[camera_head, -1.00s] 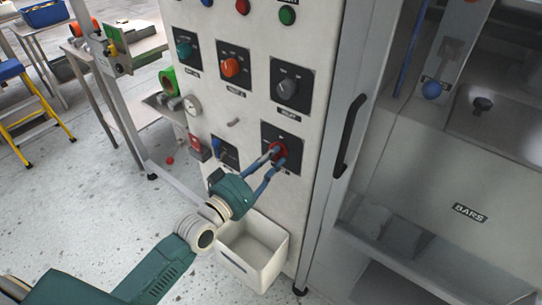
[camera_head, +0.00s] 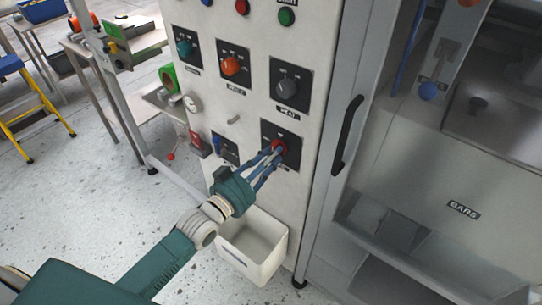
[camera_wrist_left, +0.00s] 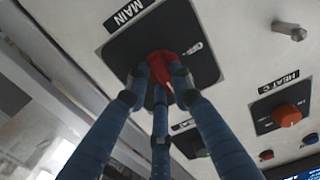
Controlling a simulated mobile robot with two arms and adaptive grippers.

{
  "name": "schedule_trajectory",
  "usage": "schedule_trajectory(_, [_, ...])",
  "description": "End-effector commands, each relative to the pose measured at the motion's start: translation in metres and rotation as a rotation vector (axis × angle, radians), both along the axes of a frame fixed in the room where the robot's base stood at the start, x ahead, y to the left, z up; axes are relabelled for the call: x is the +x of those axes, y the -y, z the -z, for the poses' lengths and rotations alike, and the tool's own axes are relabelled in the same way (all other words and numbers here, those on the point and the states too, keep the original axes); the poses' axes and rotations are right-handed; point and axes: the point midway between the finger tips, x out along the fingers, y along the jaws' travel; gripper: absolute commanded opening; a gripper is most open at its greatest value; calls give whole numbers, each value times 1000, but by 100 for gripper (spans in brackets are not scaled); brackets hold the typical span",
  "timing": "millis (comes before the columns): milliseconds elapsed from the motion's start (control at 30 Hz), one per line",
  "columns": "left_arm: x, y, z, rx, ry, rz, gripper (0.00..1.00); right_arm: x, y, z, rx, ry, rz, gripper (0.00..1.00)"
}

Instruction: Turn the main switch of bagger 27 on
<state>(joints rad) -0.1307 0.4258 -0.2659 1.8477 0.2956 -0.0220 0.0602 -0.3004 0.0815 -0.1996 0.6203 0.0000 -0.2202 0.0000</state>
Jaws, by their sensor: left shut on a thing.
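The main switch is a red knob (camera_head: 279,146) on a black square plate (camera_head: 293,132), low on the pale cabinet front. In the left wrist view the red knob (camera_wrist_left: 163,62) sits under the label MAIN (camera_wrist_left: 129,11), with a small mark (camera_wrist_left: 194,47) on the plate beside it. My left gripper (camera_head: 273,152) reaches it from the lower left, its blue fingers shut around the knob. The fingers also show in the wrist view (camera_wrist_left: 161,80) and hide part of the knob, so its exact angle is hard to tell. My right gripper is not in view.
Teal (camera_head: 184,49), orange (camera_head: 231,66) and grey (camera_head: 287,89) knobs sit above on the panel. A blue-handled switch (camera_head: 218,144) is to the left. A white bin (camera_head: 262,272) hangs below. A black door handle (camera_head: 347,134) stands to the right.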

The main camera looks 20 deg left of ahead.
Motion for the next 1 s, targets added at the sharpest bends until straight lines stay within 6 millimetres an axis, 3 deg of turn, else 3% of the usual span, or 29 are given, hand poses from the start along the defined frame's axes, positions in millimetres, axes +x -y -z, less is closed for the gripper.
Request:
schedule_trajectory(300, [0,0,1,5,0,0,0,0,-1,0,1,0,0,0])
schedule_trajectory(333, [0,0,1,6,-1,0,28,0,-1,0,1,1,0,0])
schedule_trajectory(400, [0,0,1,5,-1,0,42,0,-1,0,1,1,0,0])
schedule_trajectory(767, [-3,-2,1,3,-1,0,42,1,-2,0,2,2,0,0])
schedule_trajectory(1000, [-41,-15,3,4,-5,0,42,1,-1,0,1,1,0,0])
